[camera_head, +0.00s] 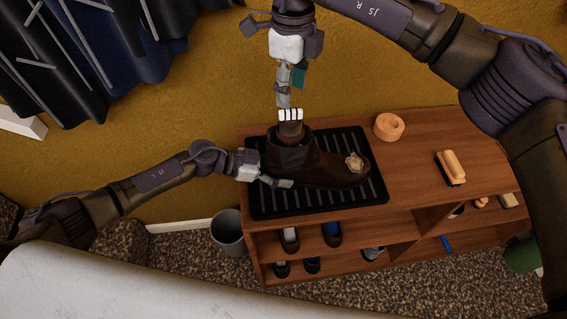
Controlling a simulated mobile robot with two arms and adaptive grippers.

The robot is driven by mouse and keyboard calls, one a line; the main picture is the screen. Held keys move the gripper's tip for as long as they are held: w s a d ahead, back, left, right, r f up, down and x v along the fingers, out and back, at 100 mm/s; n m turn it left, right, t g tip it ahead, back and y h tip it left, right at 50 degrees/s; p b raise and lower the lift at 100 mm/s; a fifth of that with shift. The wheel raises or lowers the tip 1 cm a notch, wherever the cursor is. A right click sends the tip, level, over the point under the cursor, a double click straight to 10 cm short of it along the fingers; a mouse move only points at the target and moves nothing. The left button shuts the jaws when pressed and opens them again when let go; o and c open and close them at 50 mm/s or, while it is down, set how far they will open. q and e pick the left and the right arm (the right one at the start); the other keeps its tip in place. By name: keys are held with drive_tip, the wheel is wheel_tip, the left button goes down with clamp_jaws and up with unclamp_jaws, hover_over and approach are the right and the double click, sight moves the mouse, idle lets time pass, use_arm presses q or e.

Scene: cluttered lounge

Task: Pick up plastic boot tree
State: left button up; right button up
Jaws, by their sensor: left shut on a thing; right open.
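A dark brown boot (316,166) stands on a black ribbed tray (376,190), toe to the right. A brown piece with a white ribbed top, seemingly the plastic boot tree (290,128), sticks up from the boot's shaft; its lower part is hidden inside. My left gripper (276,182) comes in from the left and is shut on the boot at its heel side. My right gripper (284,97) hangs from above, open, just over the white top. I cannot tell whether its fingers touch it.
The tray lies on a wooden shelf unit (425,165). On its top are a round tan tin (389,126) and a brush (452,167). Shoes fill lower shelves; a grey bucket (229,232) stands left.

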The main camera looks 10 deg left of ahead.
sight(290, 119)
drive_tip(key=shift+o, duration=1.2)
drive_tip(key=shift+r+n, duration=0.1)
drive_tip(key=shift+n, duration=0.4)
drive_tip(key=n, duration=0.4)
drive_tip(key=shift+w+d+r, duration=0.1)
drive_tip(key=shift+w+r, duration=0.1)
drive_tip(key=shift+r, duration=0.2)
drive_tip(key=shift+n, duration=0.6)
drive_tip(key=shift+f+n, duration=0.25)
drive_tip(key=shift+n, duration=0.05)
wheel_tip(290, 119, down, 6)
drive_tip(key=shift+r, duration=0.1)
drive_tip(key=shift+f, duration=2.75)
drive_tip(key=shift+c, duration=0.4)
